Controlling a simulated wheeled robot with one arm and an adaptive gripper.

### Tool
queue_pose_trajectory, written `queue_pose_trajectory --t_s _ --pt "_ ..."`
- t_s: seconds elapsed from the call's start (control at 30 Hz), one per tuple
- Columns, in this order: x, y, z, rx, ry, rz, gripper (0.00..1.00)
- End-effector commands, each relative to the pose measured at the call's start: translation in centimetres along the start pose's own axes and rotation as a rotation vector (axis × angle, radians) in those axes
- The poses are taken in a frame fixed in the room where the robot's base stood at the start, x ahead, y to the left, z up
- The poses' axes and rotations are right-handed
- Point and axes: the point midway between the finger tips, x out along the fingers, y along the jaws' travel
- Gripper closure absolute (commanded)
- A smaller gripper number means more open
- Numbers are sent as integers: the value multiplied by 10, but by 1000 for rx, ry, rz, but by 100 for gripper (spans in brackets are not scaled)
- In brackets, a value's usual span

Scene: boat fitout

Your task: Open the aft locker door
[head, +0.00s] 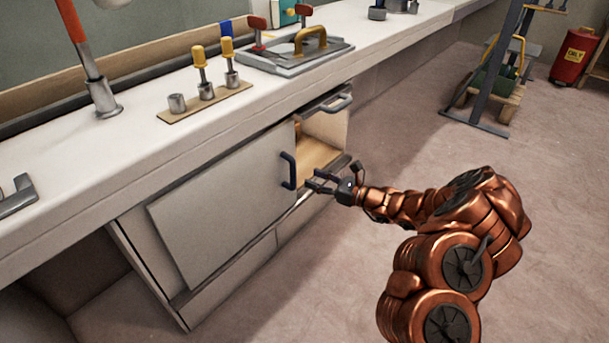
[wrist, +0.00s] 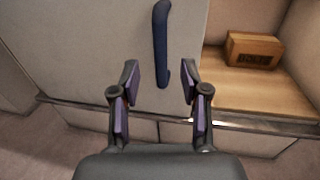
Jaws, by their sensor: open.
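The pale locker door (head: 215,210) is a flat panel on the front of the bench cabinet. The cabinet is uncovered to the right of the panel, showing a wooden shelf (head: 316,155). A dark blue vertical bar handle (head: 289,170) is at the door's right edge. My gripper (head: 313,182) is open and empty, just right of the handle in the head view, with a small gap. In the wrist view, the handle (wrist: 161,45) appears ahead of my gripper (wrist: 160,80), its lower end lined up between the fingertips. I see no contact.
A brown box (wrist: 253,50) sits on the shelf inside the cabinet. Another handle (head: 338,103) juts out under the countertop above the opening. The white countertop (head: 130,150) carries tools and a grey tray (head: 270,64).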

Motion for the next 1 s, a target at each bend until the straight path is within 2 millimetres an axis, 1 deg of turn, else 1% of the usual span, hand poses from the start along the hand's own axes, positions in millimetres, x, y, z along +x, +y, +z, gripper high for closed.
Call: queue_pose_trajectory --t_s 0.03,0.1,0.2,0.33,0.5,0.9,0.97,1.0 --pt "-8 -1 0 0 0 -3 55" --pt "-17 -1 0 0 0 -2 55" --pt "-27 -1 0 0 1 -2 55" --pt "-35 -1 0 0 1 -2 55" --pt "-38 0 -1 0 2 0 55" --pt "-38 0 0 0 1 1 55" --pt "-36 2 4 -5 0 6 55" --pt "-35 4 10 -12 -1 16 55"
